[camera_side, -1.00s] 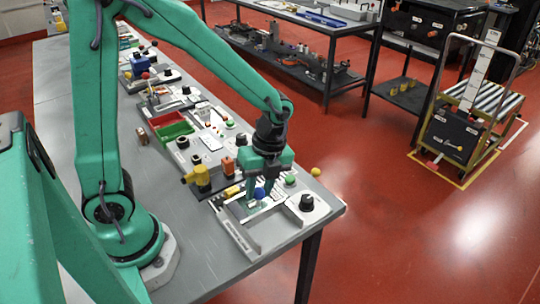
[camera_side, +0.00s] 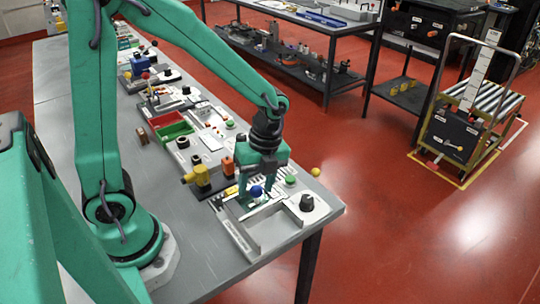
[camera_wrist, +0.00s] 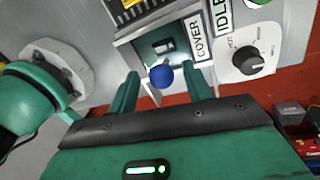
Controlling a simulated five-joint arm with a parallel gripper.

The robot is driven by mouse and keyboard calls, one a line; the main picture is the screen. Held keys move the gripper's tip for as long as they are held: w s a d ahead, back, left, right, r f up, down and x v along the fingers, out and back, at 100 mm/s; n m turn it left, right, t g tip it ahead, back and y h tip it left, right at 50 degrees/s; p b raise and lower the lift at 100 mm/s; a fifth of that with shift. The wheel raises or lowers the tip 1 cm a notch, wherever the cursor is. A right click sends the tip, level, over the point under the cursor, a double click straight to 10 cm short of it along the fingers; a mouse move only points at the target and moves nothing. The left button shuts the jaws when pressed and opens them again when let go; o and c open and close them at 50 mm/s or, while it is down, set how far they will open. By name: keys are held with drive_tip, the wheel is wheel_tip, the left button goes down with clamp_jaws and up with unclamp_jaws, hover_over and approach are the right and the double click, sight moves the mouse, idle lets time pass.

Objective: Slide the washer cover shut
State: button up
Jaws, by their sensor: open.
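The washer station (camera_side: 232,230) is a grey tray-like frame at the near end of the bench, labelled COVER in the wrist view. A round blue knob (camera_side: 256,191) stands on it; it also shows in the wrist view (camera_wrist: 161,76). My gripper (camera_side: 254,198) is low over the station with its fingers pointing down. In the wrist view my gripper (camera_wrist: 164,85) is open, one finger on each side of the knob, with visible gaps. The cover panel under the knob is mostly hidden, and I cannot tell how far it is slid.
A black dial (camera_side: 306,203) sits on the white panel right of the station, beside a green button (camera_side: 290,181). A yellow fitting (camera_side: 199,176) and an orange block (camera_side: 227,166) stand behind left. The bench edge is close to the right, with red floor beyond.

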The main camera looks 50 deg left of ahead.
sight(262, 199)
wheel_tip(262, 199, up, 8)
drive_tip(key=w, duration=0.1)
drive_tip(key=shift+w+f, duration=0.2)
drive_tip(key=shift+w, duration=0.05)
idle(0.4)
drive_tip(key=shift+s+a+r+n+t, duration=0.15)
drive_tip(key=shift+s+r+n+t, duration=0.15)
drive_tip(key=shift+r+n, duration=0.35)
drive_tip(key=s+a+r+n+t, duration=0.4)
drive_tip(key=s+r+n+t, duration=0.3)
drive_tip(key=n, duration=1.2)
drive_tip(key=shift+s, duration=0.2)
